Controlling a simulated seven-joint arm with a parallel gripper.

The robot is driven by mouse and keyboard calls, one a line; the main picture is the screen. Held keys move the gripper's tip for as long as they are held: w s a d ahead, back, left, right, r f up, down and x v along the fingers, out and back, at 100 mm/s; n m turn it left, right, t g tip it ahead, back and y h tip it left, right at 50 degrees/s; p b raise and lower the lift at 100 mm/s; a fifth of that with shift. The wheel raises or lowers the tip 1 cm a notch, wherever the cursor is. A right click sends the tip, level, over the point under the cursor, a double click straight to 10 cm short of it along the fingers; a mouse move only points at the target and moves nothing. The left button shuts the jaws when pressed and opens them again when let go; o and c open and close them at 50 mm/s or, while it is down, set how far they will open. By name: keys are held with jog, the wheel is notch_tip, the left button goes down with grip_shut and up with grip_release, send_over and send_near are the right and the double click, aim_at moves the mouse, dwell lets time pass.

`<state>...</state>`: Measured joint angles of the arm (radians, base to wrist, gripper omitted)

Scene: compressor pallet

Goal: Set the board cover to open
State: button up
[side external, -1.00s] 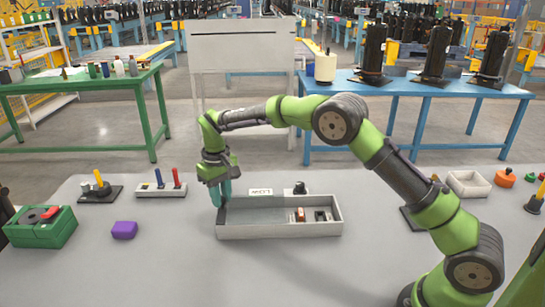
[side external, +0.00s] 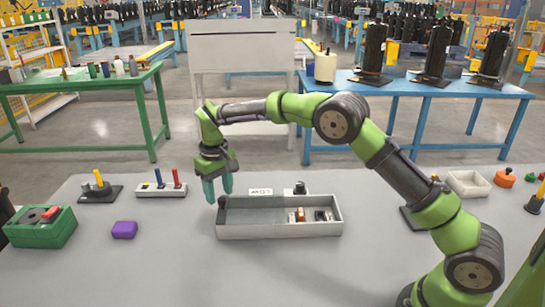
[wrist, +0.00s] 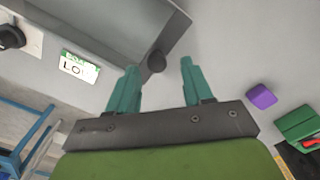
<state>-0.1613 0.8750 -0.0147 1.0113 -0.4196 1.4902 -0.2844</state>
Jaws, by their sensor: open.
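A long light-grey box (side external: 280,230) stands on the table. A dark grey flat panel (side external: 255,216), which looks like the board cover, spans its left part; small parts (side external: 300,215) show uncovered at the right. A dark round knob (side external: 222,201) sits at the box's left end; in the wrist view the knob (wrist: 156,61) is beside the grey panel (wrist: 125,30). My gripper (side external: 218,191) is open and empty, with teal fingers pointing down just above the knob. In the wrist view the gripper (wrist: 160,76) has the knob between and beyond its fingertips, apart from both.
A black knob (side external: 300,188) and a white label (side external: 261,192) stand behind the box. A purple block (side external: 124,230) and a green box (side external: 40,227) lie left. A switch block (side external: 160,189) stands behind them. The table front is clear.

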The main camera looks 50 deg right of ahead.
notch_tip(320, 180, up, 15)
dwell(0.3)
jog(key=shift+r, duration=0.1)
jog(key=s+d+m+t+y, duration=0.1)
jog(key=s+d+m+t, duration=0.1)
jog(key=s, duration=1.3)
jog(key=s+d+m+t+y, duration=0.1)
jog(key=s+t, duration=0.4)
jog(key=s, duration=1.1)
jog(key=shift+s+d+m, duration=0.3)
jog(key=shift+d+m, duration=0.2)
jog(key=shift+d, duration=0.65)
